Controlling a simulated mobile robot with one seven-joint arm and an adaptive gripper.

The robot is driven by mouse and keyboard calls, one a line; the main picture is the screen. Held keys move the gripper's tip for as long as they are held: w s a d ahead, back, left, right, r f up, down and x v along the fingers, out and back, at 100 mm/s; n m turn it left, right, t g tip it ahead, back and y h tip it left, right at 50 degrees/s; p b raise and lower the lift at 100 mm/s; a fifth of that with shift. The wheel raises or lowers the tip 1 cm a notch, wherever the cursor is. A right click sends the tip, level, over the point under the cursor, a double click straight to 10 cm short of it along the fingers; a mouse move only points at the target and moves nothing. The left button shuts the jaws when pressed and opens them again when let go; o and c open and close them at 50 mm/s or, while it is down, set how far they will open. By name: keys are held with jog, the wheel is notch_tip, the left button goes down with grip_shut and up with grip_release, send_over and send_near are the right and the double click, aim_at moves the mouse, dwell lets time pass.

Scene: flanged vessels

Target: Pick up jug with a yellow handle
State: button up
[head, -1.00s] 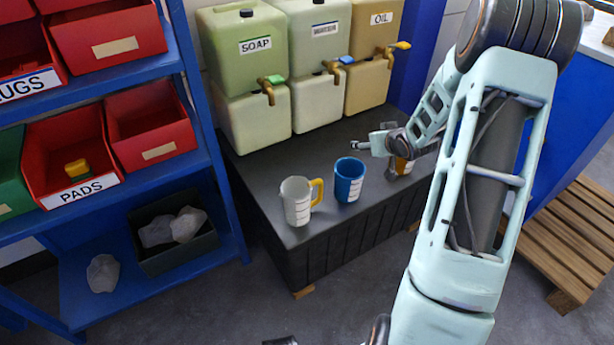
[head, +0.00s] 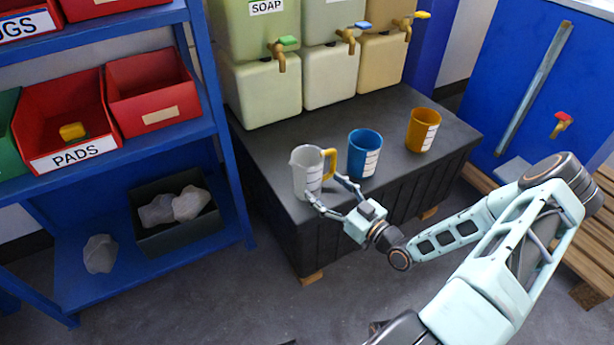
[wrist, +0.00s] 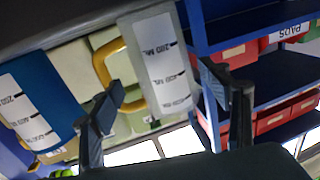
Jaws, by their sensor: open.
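The jug with a yellow handle (head: 307,174) is a pale grey-white cup with measuring marks, standing upright near the front left edge of the black bench. Its handle points right. My gripper (head: 335,188) is open at the jug's front right, with its fingers spread toward the jug's lower body and handle. In the wrist view the jug (wrist: 160,62) hangs upside down in the picture, ahead of and between my two open fingers (wrist: 168,112). I cannot tell whether either finger touches it.
A blue cup (head: 364,154) stands close to the right of the jug, and an orange cup (head: 422,130) stands further right. Tap containers (head: 262,92) line the back of the bench (head: 270,150). A blue shelf rack (head: 222,150) with red bins stands at left.

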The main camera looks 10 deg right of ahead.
aim_at(307, 174)
jog(key=b+x, duration=0.1)
jog(key=x, duration=0.6)
jog(key=shift+w+a+f+b, duration=0.2)
jog(key=shift+w+a+b, duration=0.05)
jog(key=shift+b, duration=0.05)
jog(key=shift+c, duration=0.3)
jog(key=c, duration=0.9)
jog(key=shift+c, duration=0.2)
jog(key=shift+r, duration=0.1)
